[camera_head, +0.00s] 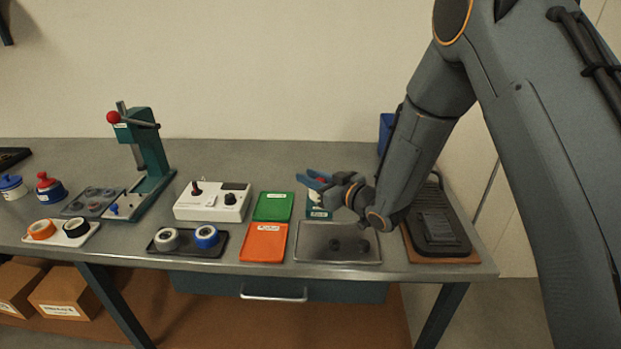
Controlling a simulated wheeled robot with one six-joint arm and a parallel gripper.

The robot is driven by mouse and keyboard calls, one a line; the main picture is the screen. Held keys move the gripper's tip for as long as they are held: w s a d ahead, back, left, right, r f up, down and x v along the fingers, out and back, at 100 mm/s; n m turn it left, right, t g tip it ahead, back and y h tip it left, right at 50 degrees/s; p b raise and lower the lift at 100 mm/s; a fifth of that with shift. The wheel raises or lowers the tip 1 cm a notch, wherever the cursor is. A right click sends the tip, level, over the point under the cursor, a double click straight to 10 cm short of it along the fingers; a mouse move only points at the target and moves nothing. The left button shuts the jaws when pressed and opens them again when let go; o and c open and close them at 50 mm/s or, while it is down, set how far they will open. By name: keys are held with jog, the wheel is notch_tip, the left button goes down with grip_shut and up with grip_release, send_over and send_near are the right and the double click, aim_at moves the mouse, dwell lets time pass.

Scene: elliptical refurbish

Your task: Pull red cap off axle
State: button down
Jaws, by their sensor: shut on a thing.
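My gripper (316,180) reaches in from the right, above the bench behind the grey metal tray. Its blue fingers are shut on the red cap (322,180), of which only a small red patch shows between them. A dark teal block with a white label (318,213) stands just below the fingers, behind the tray. The axle cannot be made out; the fingers and wrist cover that spot. I cannot tell whether the cap still touches the axle.
The grey tray (310,257) holds two dark round parts. Orange (263,243) and green (273,207) trays lie left of it. A white tester box (212,208), a teal lever press (150,150) and tape rolls stand further left. A dark pedal-like device (438,230) is at right.

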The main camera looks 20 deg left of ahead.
jog(key=shift+r, duration=0.1)
notch_tip(320, 180, up, 5)
jog(key=p, duration=0.2)
jog(key=shift+p, duration=0.4)
dwell(0.5)
